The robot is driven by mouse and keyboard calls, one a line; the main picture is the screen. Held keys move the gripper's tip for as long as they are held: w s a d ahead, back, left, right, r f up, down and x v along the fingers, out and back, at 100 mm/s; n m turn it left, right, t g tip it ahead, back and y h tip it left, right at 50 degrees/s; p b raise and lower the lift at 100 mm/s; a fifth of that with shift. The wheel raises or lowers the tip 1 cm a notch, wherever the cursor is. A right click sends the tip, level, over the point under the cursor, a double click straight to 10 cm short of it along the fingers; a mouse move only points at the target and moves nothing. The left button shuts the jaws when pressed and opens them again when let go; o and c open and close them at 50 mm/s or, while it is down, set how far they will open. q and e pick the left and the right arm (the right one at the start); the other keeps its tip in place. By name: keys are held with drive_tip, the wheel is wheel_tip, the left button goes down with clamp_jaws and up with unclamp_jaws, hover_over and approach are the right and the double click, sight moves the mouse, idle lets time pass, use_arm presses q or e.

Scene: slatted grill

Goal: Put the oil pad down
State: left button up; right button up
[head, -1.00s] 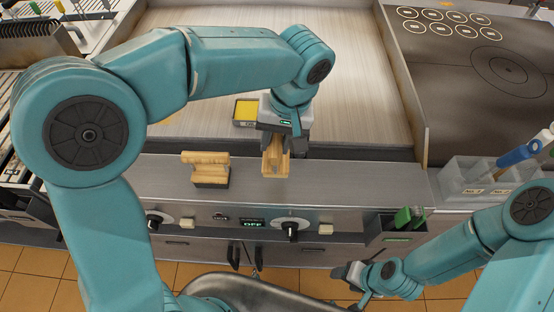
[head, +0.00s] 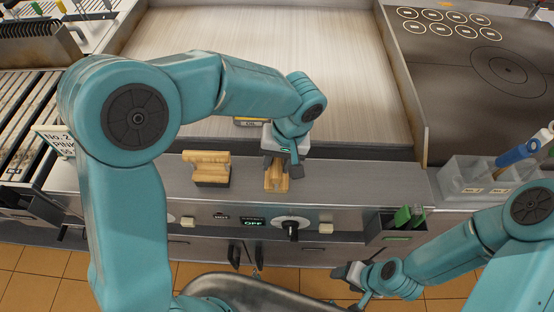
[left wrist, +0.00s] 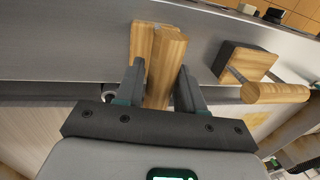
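The oil pad (head: 277,178), a light wooden piece, is at the front metal ledge below my left gripper (head: 283,165).
A second wooden-handled block (head: 211,169) with a dark base stands on the ledge to the left; it also shows in the left wrist view (left wrist: 245,65). The oil tray (head: 247,121) is partly hidden behind my arm. A utensil bin (head: 470,178) is right.

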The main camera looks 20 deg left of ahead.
sight(286, 176)
use_arm(q)
drive_tip(key=shift+o, duration=1.1)
drive_tip(key=shift+r+p, duration=0.35)
drive_tip(key=shift+p, duration=0.05)
wheel_tip(286, 176, up, 12)
drive_tip(key=d, duration=0.2)
drive_tip(key=shift+w+f+b, duration=0.25)
drive_tip(key=shift+w+b, duration=0.1)
drive_tip(key=shift+b, duration=0.1)
drive_tip(key=shift+d, duration=0.1)
